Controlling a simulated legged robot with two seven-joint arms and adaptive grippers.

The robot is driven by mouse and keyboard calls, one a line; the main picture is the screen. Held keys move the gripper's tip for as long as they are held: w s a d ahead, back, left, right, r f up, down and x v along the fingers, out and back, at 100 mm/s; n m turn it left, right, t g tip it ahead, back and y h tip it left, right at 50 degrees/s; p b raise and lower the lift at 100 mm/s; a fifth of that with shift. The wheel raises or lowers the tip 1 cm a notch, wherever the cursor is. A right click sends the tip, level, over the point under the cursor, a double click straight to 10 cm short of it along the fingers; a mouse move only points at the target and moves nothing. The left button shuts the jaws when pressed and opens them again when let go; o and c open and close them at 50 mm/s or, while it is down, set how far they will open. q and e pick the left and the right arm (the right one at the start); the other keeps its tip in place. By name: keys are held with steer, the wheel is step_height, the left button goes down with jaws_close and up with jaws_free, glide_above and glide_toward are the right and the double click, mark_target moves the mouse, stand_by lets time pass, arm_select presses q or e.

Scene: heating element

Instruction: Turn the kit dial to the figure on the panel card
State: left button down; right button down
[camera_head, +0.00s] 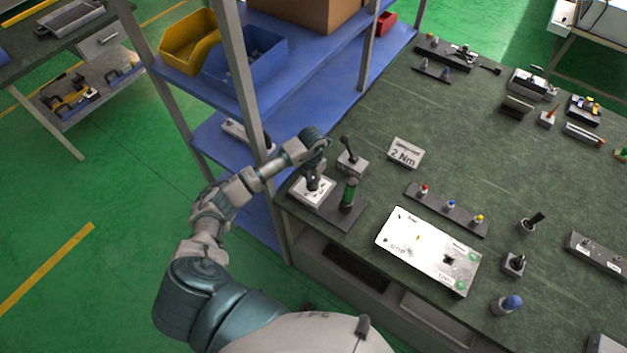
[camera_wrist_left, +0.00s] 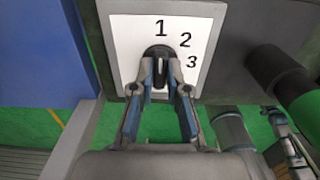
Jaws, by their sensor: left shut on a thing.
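The kit dial is a dark knob (camera_wrist_left: 158,53) on a white square plate (camera_wrist_left: 128,40) marked 1, 2 and 3; the plate also shows in the head view (camera_head: 327,187). The knob's white line stands roughly upright, towards the 1. My left gripper (camera_wrist_left: 160,75) is shut on the knob, its two fingers on either side; in the head view the left gripper (camera_head: 315,180) comes down over the plate and hides most of the knob. My right gripper is out of view.
A green-handled upright tool (camera_head: 348,194) stands close to the right of the dial. A small box with a black lever (camera_head: 351,162) is behind it. A white panel (camera_head: 428,250) lies to the right.

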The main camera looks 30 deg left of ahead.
arm_select(q)
steer(key=shift+s+a+f, duration=0.1)
steer(key=shift+a+f, duration=0.05)
steer(key=shift+f, duration=0.05)
steer(key=shift+a+f+m+b, duration=0.1)
steer(key=shift+m+b, duration=0.3)
steer(key=shift+m, duration=0.6)
steer(key=shift+d+m+b, duration=0.25)
steer(key=shift+m+b, duration=0.45)
steer(key=shift+m, duration=0.1)
steer(key=shift+m+b, duration=0.5)
steer(key=shift+m, duration=0.3)
steer(key=m+b, duration=0.1)
steer(key=m, duration=0.2)
steer(key=shift+b, duration=0.35)
steer(key=shift+m, duration=0.4)
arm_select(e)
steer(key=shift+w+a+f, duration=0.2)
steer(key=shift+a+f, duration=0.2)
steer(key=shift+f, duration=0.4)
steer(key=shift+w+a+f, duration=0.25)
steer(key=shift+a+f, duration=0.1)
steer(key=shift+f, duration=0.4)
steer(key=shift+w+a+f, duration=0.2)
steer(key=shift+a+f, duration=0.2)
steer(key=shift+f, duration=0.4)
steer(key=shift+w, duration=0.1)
